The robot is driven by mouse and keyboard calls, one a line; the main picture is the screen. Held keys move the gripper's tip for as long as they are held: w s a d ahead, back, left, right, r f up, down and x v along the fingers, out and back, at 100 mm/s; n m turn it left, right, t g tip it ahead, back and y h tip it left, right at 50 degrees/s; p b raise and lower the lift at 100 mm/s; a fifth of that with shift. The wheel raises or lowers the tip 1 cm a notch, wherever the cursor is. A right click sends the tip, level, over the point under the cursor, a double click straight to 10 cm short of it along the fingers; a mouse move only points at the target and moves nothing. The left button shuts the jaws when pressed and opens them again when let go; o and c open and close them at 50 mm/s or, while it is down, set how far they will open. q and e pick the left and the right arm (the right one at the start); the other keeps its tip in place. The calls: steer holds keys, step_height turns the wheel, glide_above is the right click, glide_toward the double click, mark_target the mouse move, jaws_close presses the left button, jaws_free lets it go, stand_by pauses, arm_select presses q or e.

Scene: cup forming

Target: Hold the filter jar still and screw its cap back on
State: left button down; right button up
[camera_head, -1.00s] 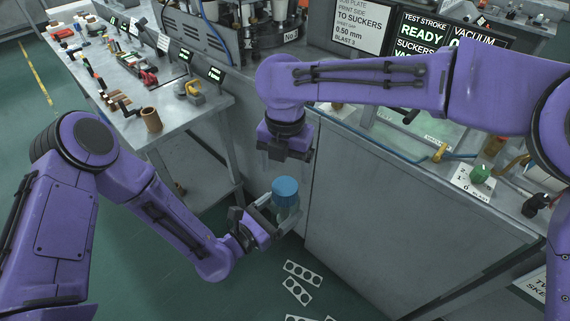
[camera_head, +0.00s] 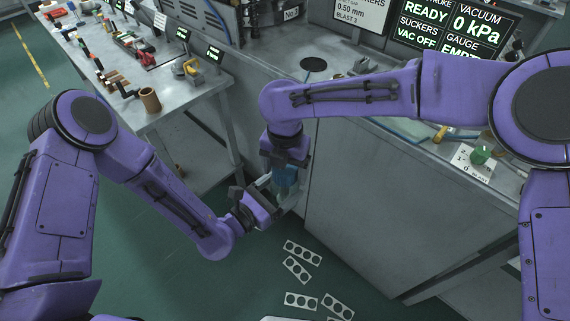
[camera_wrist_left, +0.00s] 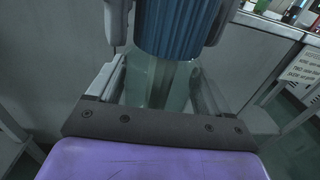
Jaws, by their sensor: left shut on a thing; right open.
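The filter jar (camera_head: 287,193) is clear and looks upright, with a ribbed blue cap (camera_head: 286,174) on top. My left gripper (camera_head: 279,197) is shut on the jar's body from the side. In the left wrist view the clear jar (camera_wrist_left: 160,82) stands between my left fingers, with the blue cap (camera_wrist_left: 180,28) above it. My right gripper (camera_head: 286,158) points down over the cap, open. Its fingers show on either side of the cap in the left wrist view. Whether they touch the cap, and how the cap sits on the threads, I cannot tell.
A grey machine cabinet (camera_head: 365,215) stands close to the right of the jar. A workbench (camera_head: 185,98) with tools is at the upper left. Punched sheet scraps (camera_head: 303,252) lie on the green floor below. Display screens (camera_head: 455,25) stand at the upper right.

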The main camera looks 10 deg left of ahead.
steer(key=c, duration=1.1)
steer(key=m, duration=0.4)
steer(key=shift+m, duration=0.3)
steer(key=m, duration=0.8)
steer(key=shift+m, duration=0.3)
steer(key=o, duration=1.2)
steer(key=shift+r, duration=2.25)
